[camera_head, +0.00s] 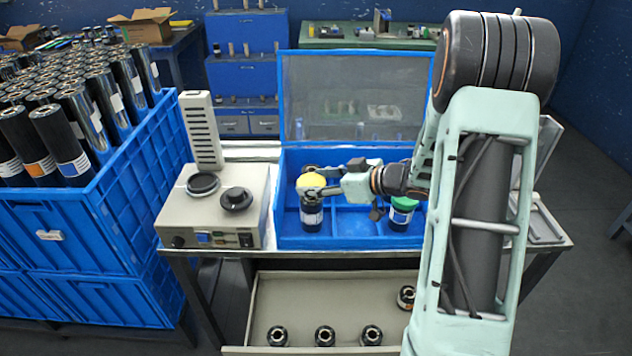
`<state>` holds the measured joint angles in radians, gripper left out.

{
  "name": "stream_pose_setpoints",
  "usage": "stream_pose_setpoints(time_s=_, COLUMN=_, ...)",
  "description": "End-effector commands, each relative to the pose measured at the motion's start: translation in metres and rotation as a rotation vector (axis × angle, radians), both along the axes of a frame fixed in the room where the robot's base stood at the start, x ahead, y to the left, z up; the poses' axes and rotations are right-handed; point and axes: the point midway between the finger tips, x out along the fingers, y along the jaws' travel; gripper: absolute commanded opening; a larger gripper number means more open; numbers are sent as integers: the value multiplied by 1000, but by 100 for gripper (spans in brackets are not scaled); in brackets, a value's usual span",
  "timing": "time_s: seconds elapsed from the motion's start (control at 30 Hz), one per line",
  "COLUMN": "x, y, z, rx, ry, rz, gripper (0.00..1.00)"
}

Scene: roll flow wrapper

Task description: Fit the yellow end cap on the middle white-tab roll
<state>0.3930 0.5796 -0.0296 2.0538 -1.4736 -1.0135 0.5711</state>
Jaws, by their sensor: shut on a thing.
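My gripper (328,183) reaches in from the right over the blue compartment box and is shut on the yellow end cap (311,180). The cap is at the top of a dark roll with a white label (312,217), which stands upright in the box's left part. I cannot tell whether the cap is seated on the roll or just above it. Another roll with a green cap (403,206) stands in the right part. A dark roll top (309,169) shows just behind the yellow cap, mostly hidden.
The blue box (291,241) has its clear lid (355,95) raised behind. A beige machine (213,208) stands to its left. An open drawer (300,290) below holds several rolls. A large blue crate (90,235) full of rolls is at the far left.

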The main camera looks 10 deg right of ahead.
Motion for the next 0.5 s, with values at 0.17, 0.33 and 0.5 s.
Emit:
stream_pose_setpoints(time_s=0.17, x=0, y=0, z=-25, rx=0, ry=0, rz=0, gripper=40)
stream_pose_setpoints(time_s=0.33, x=0, y=0, z=-37, rx=-1, ry=-1, rz=0, gripper=40)
stream_pose_setpoints(time_s=0.5, x=0, y=0, z=-38, rx=-1, ry=-1, rz=0, gripper=40)
